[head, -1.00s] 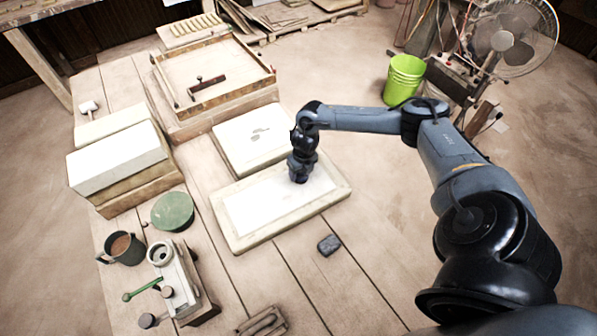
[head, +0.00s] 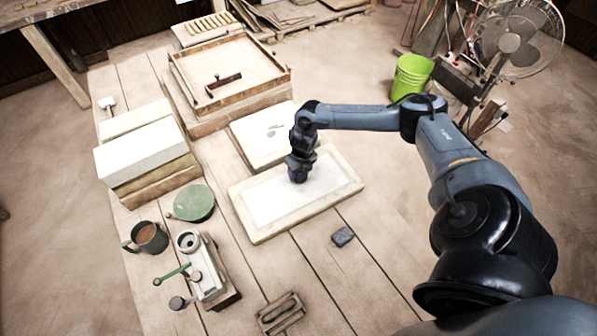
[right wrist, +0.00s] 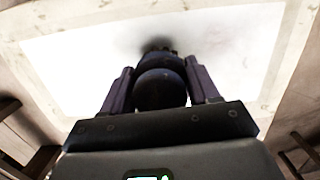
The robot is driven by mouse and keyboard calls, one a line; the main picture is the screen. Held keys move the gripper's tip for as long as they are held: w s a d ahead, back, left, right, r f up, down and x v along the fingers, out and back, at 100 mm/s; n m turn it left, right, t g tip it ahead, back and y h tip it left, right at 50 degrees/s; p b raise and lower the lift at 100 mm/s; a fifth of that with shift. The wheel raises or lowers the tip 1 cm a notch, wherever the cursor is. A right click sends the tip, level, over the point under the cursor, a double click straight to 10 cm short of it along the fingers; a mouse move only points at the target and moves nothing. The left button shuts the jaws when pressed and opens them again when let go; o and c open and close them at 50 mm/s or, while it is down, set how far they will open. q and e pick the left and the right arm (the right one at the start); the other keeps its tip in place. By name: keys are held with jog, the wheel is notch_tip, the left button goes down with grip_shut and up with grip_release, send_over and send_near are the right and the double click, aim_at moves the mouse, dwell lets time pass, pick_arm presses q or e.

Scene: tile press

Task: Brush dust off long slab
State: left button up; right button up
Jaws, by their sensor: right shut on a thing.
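The long slab (head: 265,209) lies on the plank table, with a white top face and a cream border. My right gripper (head: 298,174) points down over the middle of this slab. In the right wrist view the gripper (right wrist: 162,88) is shut on a dark, rounded tool, probably the brush (right wrist: 160,90). The tool's far end is at or just above the slab's white face (right wrist: 75,60); contact is hard to tell. A dark smudge or shadow surrounds that end, with faint marks to its right. My left gripper is not in view.
A second slab with a dark patch (head: 252,152) lies just behind. A framed tray (head: 186,91) stands at the back left. White blocks (head: 140,152), a green disc (head: 194,203), a mug (head: 150,238) and a lever device (head: 211,266) stand left. A dark block (head: 343,237) lies in front.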

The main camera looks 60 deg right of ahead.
jog(key=shift+s+d+r+p, duration=0.1)
jog(key=shift+d+r+p, duration=0.15)
jog(key=shift+r, duration=0.45)
jog(key=shift+a+r+p, duration=0.25)
jog(key=shift+r+p, duration=0.8)
jog(key=shift+d+r+p, duration=0.1)
jog(key=shift+r+p, duration=0.55)
jog(key=shift+r, duration=0.3)
